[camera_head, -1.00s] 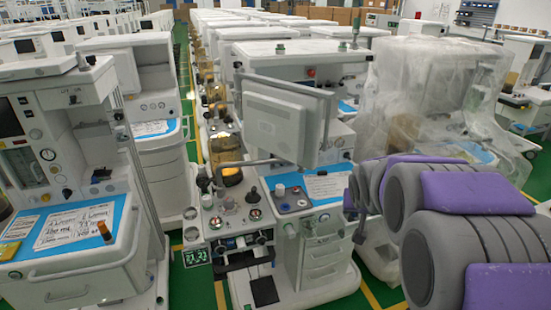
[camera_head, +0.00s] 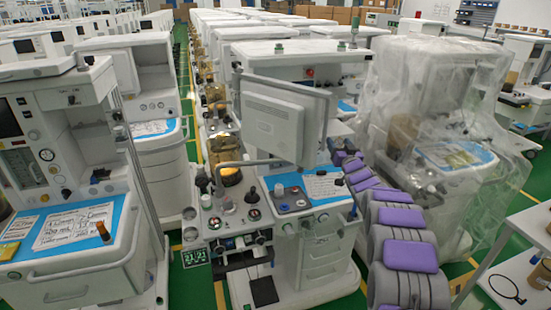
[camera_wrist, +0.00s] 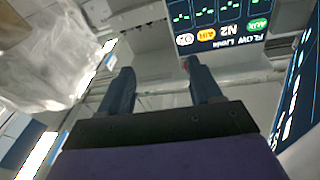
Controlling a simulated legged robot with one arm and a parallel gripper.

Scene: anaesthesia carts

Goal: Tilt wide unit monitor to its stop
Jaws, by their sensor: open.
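The monitor (camera_head: 275,120) stands above the middle cart, its pale back panel turned towards my head camera. A grey arm (camera_head: 250,163) runs below it. My gripper (camera_head: 340,150) is just right of the monitor's lower right edge, above the cart's blue top; its fingers are too small to make out there. In the wrist view my gripper (camera_wrist: 158,75) has its two dark fingers apart with nothing between them. A lit screen (camera_wrist: 222,22) with upside-down coloured labels lies beyond the right finger. I cannot tell whether it belongs to this monitor.
The middle cart (camera_head: 318,262) has knobs and drawers below the monitor. A plastic-wrapped unit (camera_head: 440,110) stands close on the right, and another cart (camera_head: 85,265) on the left. A white table (camera_head: 525,240) is at the lower right. Green floor shows between the carts.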

